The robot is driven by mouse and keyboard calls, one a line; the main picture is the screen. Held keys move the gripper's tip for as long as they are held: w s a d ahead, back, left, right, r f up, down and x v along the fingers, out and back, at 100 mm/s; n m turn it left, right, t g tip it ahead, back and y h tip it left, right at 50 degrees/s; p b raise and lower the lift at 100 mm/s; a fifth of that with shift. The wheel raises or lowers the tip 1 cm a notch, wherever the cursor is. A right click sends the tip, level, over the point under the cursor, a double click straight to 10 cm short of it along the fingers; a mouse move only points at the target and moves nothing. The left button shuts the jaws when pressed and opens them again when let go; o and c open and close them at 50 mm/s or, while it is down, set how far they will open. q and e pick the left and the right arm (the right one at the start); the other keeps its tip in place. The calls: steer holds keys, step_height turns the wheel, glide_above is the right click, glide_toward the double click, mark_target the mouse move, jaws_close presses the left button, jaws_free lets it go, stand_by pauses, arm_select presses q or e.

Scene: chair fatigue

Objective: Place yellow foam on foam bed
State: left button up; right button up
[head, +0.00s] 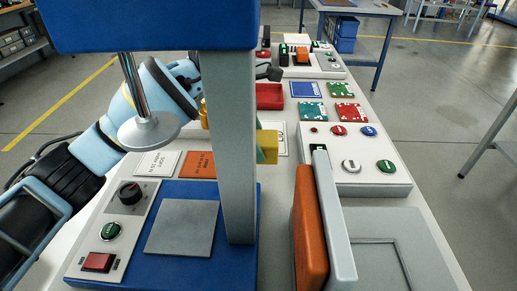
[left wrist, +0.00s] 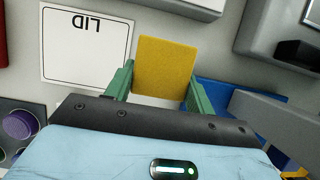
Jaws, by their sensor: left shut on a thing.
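The yellow foam (head: 269,147) is a small block held above the table, just right of the grey column in the head view. In the left wrist view the yellow foam (left wrist: 165,66) sits between two green fingers. My left gripper (left wrist: 160,76) is shut on it; in the head view the column hides most of the gripper. A flat grey square plate (head: 181,228) lies bare on the blue base under the round presser foot (head: 149,132). I cannot tell for sure that this plate is the foam bed. My right gripper is not in view.
The grey column (head: 231,150) stands between the plate and the foam. An upright orange pad and grey panel (head: 333,215) stand at right. A button box (head: 350,160), a red tray (head: 270,97) and printed cards (head: 157,164) surround the area.

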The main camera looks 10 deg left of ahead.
arm_select(q)
steer(key=shift+f, duration=2.25)
steer(key=shift+f, duration=0.1)
steer(key=o, duration=1)
